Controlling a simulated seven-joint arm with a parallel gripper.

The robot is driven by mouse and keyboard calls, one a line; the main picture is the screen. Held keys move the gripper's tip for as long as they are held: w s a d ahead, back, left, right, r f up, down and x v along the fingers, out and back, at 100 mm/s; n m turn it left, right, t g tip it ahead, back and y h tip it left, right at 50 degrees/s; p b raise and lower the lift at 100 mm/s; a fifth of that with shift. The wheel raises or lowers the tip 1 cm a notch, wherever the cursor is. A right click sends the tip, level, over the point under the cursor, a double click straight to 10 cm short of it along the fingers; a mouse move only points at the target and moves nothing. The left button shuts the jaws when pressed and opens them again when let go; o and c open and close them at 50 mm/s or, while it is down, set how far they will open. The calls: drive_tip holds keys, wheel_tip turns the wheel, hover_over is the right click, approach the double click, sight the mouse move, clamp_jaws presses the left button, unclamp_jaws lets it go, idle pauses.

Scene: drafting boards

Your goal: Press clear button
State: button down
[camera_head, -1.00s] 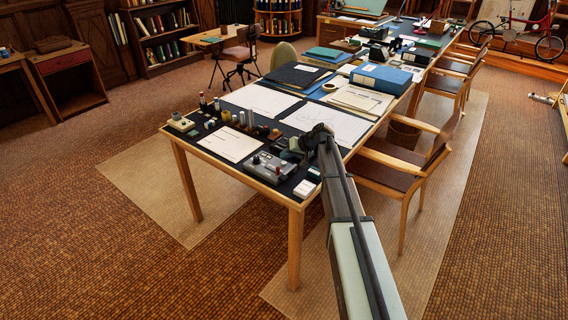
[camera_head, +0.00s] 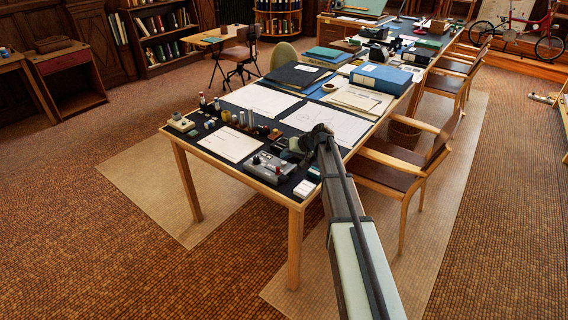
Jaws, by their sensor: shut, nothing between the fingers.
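A grey control box (camera_head: 268,168) with a few small knobs or buttons on top sits near the front right corner of the long table. A smaller pale device (camera_head: 180,122) with a dark top sits at the table's left corner. Which button is the clear button is too small to tell. My gripper (camera_head: 288,154) is shut and empty, at the end of my arm, which reaches in from the lower right.
The table (camera_head: 296,240) has white paper sheets (camera_head: 230,142), small bottles and blocks along its left part. A small white box (camera_head: 304,188) lies right of the grey box. A wooden chair (camera_head: 410,165) stands close at the right side. Blue folders (camera_head: 380,78) are farther back.

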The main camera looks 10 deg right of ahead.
sight(286, 163)
drive_tip(key=shift+f, duration=0.8)
idle(0.7)
drive_tip(key=shift+r, duration=0.1)
idle(0.3)
drive_tip(key=shift+r, duration=0.75)
drive_tip(key=shift+r, duration=2.5)
